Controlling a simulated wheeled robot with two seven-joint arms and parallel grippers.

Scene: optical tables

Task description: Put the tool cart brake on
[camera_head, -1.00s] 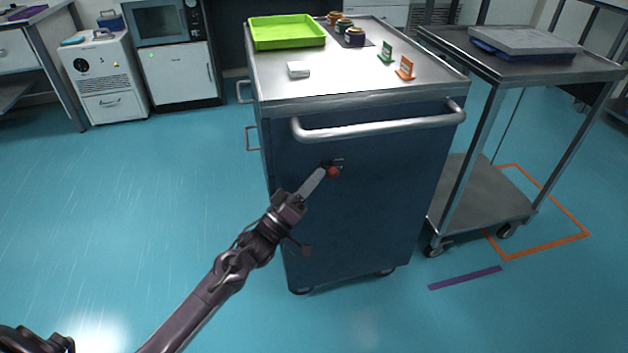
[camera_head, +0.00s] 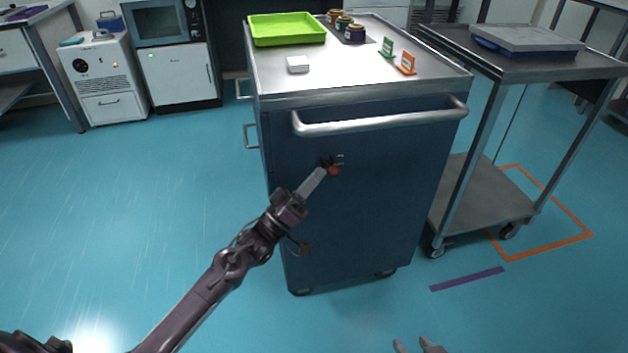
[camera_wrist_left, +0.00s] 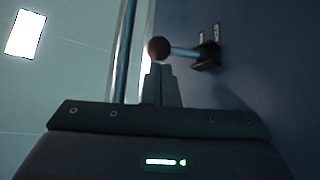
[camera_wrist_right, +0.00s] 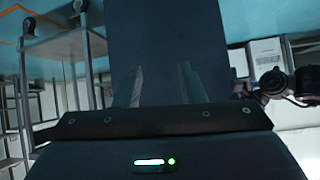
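The tool cart (camera_head: 375,210) is dark blue with a steel top and a push bar. Its brake lever, with a red knob (camera_head: 334,170), is on the end panel facing me. In the left wrist view the knob (camera_wrist_left: 158,48) ends a steel rod projecting from a black bracket (camera_wrist_left: 207,56). My left gripper (camera_head: 321,172) is at the knob, its fingers together; the knob is just beyond the fingertips, and contact is unclear. My right gripper (camera_head: 418,344) is open and empty, low in front of the cart; its spread fingers (camera_wrist_right: 161,82) face the blue panel.
On the cart top are a green tray (camera_head: 287,29), several jars (camera_head: 354,34), a white block (camera_head: 298,64) and two small signs (camera_head: 405,63). A steel trolley (camera_head: 520,66) stands close on the right. Open floor (camera_head: 180,190) lies to the left.

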